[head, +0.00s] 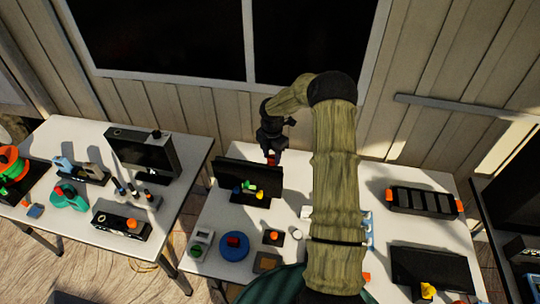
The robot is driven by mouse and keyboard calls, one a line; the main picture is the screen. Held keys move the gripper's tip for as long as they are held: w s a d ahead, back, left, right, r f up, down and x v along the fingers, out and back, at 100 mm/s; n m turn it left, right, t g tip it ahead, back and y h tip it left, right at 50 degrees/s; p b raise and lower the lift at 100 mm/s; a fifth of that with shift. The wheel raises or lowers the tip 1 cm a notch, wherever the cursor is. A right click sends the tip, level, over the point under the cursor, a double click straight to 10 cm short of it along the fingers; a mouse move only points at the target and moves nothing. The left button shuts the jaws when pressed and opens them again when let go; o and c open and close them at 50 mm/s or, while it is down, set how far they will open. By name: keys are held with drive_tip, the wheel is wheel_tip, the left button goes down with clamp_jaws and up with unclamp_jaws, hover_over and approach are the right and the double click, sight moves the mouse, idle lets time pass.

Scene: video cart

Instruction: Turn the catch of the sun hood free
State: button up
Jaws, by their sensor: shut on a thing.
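A dark upright panel (240,176), which looks like the sun hood, stands on the middle white table. Small yellow, green and blue parts (249,188) sit low at its front. My gripper (271,152) points down at the panel's right end. It is shut on a small red piece, seemingly the catch (271,160), which shows just below the fingers. The fingers and the wrist hide most of this piece, so I cannot tell how far it is turned.
My arm crosses the middle table and hides part of it. A blue round base with a red knob (235,242) and a small box with an orange knob (273,237) stand in front. A black slotted unit (421,201) lies at right. The wall is close behind.

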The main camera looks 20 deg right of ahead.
sight(271, 157)
drive_tip(key=shift+w+d+r, duration=0.1)
drive_tip(key=shift+w+r, duration=0.15)
drive_tip(key=shift+w, duration=0.05)
drive_tip(key=o, duration=0.9)
drive_tip(key=shift+c, duration=0.2)
drive_tip(key=shift+o, duration=0.7)
drive_tip(key=shift+f, duration=0.1)
drive_tip(key=shift+s+f, duration=0.1)
drive_tip(key=shift+r, duration=0.5)
wheel_tip(271, 157, up, 16)
drive_tip(key=b, duration=0.4)
drive_tip(key=shift+r+b, duration=0.25)
drive_tip(key=shift+b, duration=0.05)
